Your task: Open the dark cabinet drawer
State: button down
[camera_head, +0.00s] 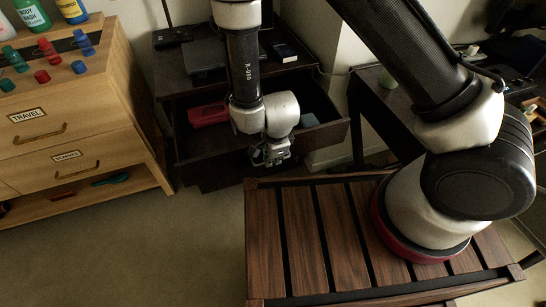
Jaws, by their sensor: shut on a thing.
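The dark cabinet (163,42) stands at the back, left of centre. Its drawer (330,133) is pulled out, and the inside shows from above. A red object (208,114) lies in the left part of the drawer. My gripper (268,158) is at the middle of the drawer's front edge, shut on the drawer front. The exact grip point and any handle are hidden by the gripper and the dark shade. My wrist hangs over the drawer and hides part of its inside.
A light wooden dresser (115,99) with labelled drawers, bottles and small coloured bottles stands at the left. A slatted wooden bench (265,240) is in front, under my arm. A dark desk (357,95) is at the right. Carpet (165,245) at the lower left is clear.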

jog(key=shift+s+d, duration=0.1)
jog(key=shift+s, duration=0.25)
jog(key=c, duration=1.6)
grip_release()
jog(key=shift+o, duration=0.2)
